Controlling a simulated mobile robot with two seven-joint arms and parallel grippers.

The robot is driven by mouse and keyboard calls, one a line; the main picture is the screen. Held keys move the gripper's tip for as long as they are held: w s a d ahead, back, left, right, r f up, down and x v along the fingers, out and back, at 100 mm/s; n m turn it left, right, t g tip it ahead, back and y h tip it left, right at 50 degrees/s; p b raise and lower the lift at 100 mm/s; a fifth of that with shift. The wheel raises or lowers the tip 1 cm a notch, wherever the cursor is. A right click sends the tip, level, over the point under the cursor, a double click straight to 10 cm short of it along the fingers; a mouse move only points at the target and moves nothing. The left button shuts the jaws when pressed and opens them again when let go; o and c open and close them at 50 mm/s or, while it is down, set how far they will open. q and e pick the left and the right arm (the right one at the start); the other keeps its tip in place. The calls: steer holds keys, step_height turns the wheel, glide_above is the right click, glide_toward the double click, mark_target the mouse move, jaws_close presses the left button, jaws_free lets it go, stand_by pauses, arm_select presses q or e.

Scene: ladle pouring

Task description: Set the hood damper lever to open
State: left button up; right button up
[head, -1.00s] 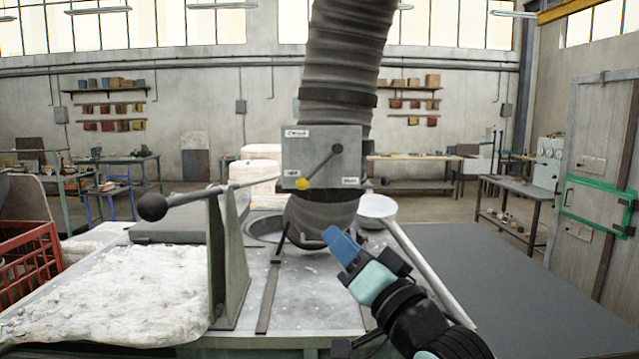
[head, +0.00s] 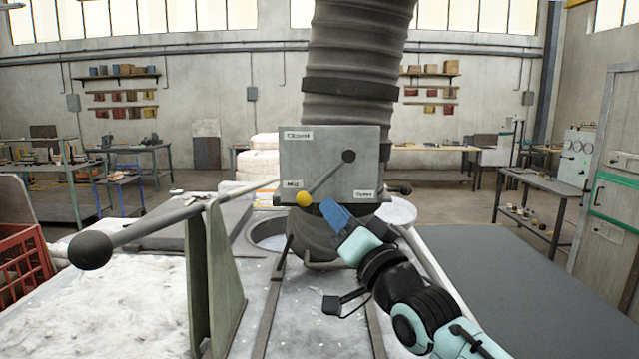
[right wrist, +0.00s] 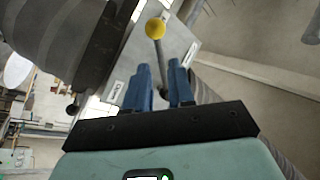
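The damper box (head: 328,140) is a grey panel on the hood duct, with labels that seem to read Closed at top left, Mid at lower left and Open at lower right. Its lever (head: 326,180) runs from a dark pivot down-left to a yellow knob (head: 304,199), close to the Mid label. My right gripper (head: 332,208) has blue fingers just right of and below the knob. In the right wrist view its fingers (right wrist: 160,75) are apart, with the knob (right wrist: 155,28) beyond the tips and the rod showing between them. I see no contact. My left gripper is out of view.
A long handle with a black ball (head: 90,250) crosses the left foreground on an upright metal stand (head: 210,280). The ribbed duct (head: 350,60) rises above the box. A white bowl (head: 397,213) sits behind my right arm.

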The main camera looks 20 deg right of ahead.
mark_target(317, 188)
steer(key=p+x, duration=0.2)
steer(key=x, duration=0.4)
steer(key=shift+w+r, duration=0.15)
arm_select(q)
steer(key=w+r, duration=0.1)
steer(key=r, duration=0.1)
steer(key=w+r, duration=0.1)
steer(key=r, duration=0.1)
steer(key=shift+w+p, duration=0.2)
steer(key=shift+p, duration=0.15)
arm_select(e)
steer(key=shift+w, duration=0.45)
jaws_close()
